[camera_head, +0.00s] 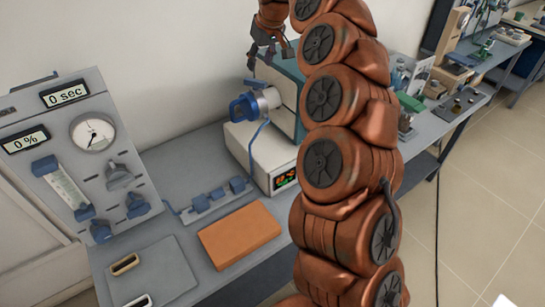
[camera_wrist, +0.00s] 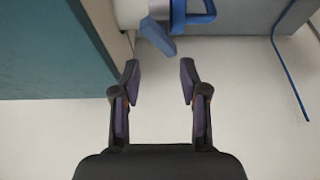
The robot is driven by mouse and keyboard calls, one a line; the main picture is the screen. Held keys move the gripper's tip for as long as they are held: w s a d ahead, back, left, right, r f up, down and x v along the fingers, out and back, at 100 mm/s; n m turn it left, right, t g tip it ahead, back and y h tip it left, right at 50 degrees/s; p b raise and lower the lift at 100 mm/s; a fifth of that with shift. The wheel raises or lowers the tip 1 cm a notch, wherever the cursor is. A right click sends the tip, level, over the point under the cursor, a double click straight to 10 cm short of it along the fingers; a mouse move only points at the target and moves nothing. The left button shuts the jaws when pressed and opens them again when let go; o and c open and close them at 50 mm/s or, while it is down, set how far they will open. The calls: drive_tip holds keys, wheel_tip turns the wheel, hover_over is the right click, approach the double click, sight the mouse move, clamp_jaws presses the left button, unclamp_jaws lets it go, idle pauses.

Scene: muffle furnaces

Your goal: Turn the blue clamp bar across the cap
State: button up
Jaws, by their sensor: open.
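The furnace's white tube end (camera_head: 271,97) sticks out to the left of the teal-sided furnace body (camera_head: 288,110) in the head view. Blue fittings (camera_head: 245,108) sit on its end, with a small blue piece (camera_head: 256,84) at the top. In the wrist view a flat blue bar (camera_wrist: 158,38) hangs from the pale tube (camera_wrist: 130,12), beside a blue band (camera_wrist: 192,14). I cannot tell for sure which blue part is the clamp bar. My gripper (camera_wrist: 159,72) is open and empty, its fingertips apart from the flat bar. In the head view it (camera_head: 267,50) is above the tube end.
A white control box (camera_head: 252,150) supports the furnace. A gas panel (camera_head: 75,150) stands at left, with a blue-fitted rail (camera_head: 212,198) and an orange block (camera_head: 240,234) on the bench. A blue hose (camera_wrist: 289,75) runs at right in the wrist view. The wall is close behind.

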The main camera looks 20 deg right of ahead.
drive_tip(key=s+a+n+g+b, duration=0.1)
drive_tip(key=s+a, duration=0.2)
drive_tip(key=s, duration=0.4)
drive_tip(key=s+a+g+b, duration=0.1)
drive_tip(key=s+a, duration=0.2)
drive_tip(key=s, duration=0.4)
drive_tip(key=s+f, duration=0.3)
drive_tip(key=s, duration=0.4)
drive_tip(key=s+f+g+b, duration=0.1)
drive_tip(key=s+f, duration=0.2)
drive_tip(key=s, duration=0.5)
drive_tip(key=shift+s+d+f+m, duration=0.2)
drive_tip(key=shift+s+f+m, duration=0.1)
drive_tip(key=shift+f, duration=0.05)
